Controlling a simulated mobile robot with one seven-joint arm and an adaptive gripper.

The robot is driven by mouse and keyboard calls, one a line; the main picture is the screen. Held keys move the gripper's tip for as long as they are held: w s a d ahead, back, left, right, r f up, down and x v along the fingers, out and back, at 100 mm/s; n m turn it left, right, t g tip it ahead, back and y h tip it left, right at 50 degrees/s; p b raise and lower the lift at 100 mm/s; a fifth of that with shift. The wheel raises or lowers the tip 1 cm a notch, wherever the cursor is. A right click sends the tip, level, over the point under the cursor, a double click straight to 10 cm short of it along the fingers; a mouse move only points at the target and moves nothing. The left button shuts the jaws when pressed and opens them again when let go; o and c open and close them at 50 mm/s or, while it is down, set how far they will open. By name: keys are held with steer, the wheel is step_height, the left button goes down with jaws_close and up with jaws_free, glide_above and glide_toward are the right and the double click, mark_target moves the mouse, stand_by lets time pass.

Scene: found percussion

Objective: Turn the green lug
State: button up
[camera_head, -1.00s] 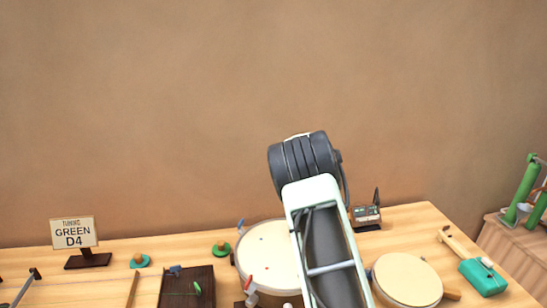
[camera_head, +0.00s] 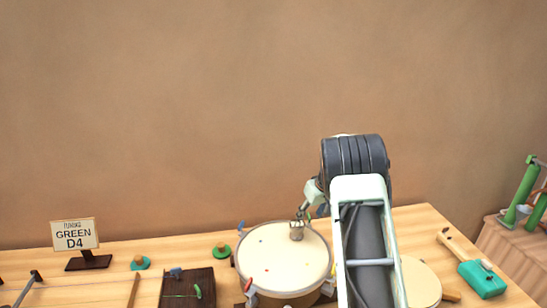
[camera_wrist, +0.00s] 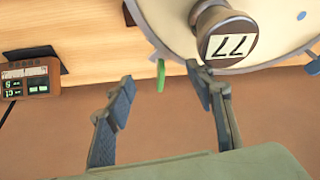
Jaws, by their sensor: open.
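The green lug (camera_wrist: 160,74) shows in the wrist view as a small upright tab at the rim of the large drum (camera_wrist: 275,52). My gripper (camera_wrist: 161,82) is open, and its two blue-grey fingers appear on either side of the lug in the picture. I cannot tell whether either finger touches it or how deep the lug sits between them. In the head view, the drum (camera_head: 275,258) stands on the table and my gripper is at its far right rim, partly hidden by my arm. The lug is not clear there.
A round weight marked 77 (camera_wrist: 231,42) stands on the drum head close to my gripper. A tuner with a lit display (camera_wrist: 30,78) is at left in the wrist view. A sign reads "GREEN D4" (camera_head: 74,235). A smaller drum (camera_head: 420,280) lies right, partly behind my arm.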

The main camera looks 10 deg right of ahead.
steer(key=s+d+r+n+y+p, duration=0.1)
steer(key=s+d+r+n+y, duration=0.2)
steer(key=r, duration=0.7)
steer(key=s+a+r+m+t, duration=0.1)
steer(key=s+a+r+m, duration=0.1)
steer(key=a+r, duration=0.6)
steer(key=s+a+r+m+t+h+b, duration=0.1)
steer(key=s+a+r+m, duration=0.2)
steer(key=a+r, duration=0.6)
steer(key=shift+s+a+r, duration=0.2)
steer(key=shift+s+a, duration=0.1)
steer(key=shift+a, duration=0.15)
steer(key=shift+c, duration=0.3)
